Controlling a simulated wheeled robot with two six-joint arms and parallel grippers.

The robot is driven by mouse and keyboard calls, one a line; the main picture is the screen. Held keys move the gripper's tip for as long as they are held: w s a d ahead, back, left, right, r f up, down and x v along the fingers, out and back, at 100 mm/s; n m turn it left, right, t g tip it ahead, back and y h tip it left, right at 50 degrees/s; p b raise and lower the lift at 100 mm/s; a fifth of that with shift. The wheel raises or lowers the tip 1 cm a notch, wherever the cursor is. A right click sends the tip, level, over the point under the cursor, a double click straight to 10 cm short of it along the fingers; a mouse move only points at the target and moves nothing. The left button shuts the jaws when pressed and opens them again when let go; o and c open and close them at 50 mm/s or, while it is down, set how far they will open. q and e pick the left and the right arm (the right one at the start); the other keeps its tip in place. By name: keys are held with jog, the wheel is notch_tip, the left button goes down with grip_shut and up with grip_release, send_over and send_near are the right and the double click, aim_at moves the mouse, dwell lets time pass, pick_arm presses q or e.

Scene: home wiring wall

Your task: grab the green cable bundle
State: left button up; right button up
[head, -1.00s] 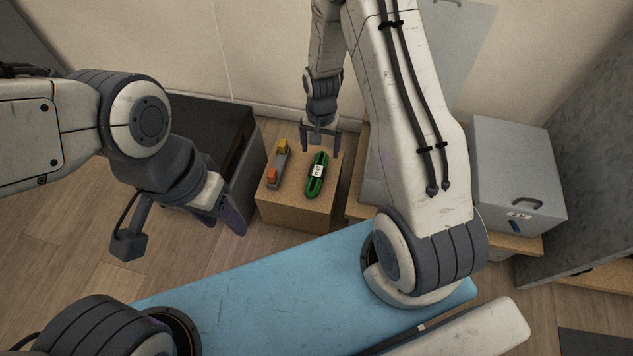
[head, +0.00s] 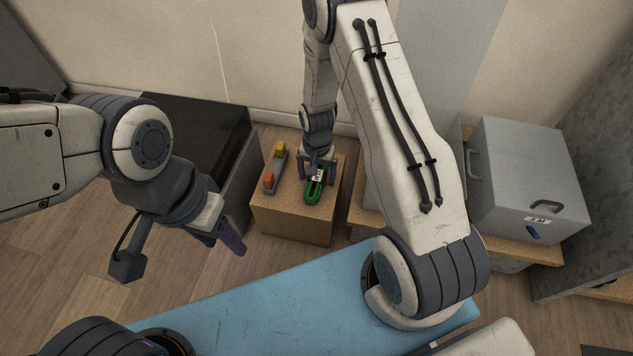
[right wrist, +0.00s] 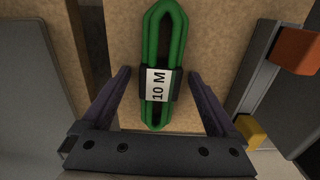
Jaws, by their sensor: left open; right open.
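The green cable bundle (head: 314,191) lies on a small wooden box in the head view, its far end hidden by my right gripper. In the right wrist view the green cable bundle (right wrist: 151,45) has a dark band and a white "10 M" label (right wrist: 158,85). My right gripper (head: 317,172) is open above the bundle; in the right wrist view its fingers (right wrist: 160,80) stand on both sides of the bundle, apart from it. My left gripper (head: 228,243) is open and empty at the left, away from the box.
A grey tool with orange and yellow ends (head: 274,168) lies left of the bundle on the wooden box (head: 290,225). A black cabinet (head: 190,120) stands to the left. A grey metal box (head: 530,175) stands to the right.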

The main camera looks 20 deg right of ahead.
jog(key=shift+r, duration=0.1)
grip_shut()
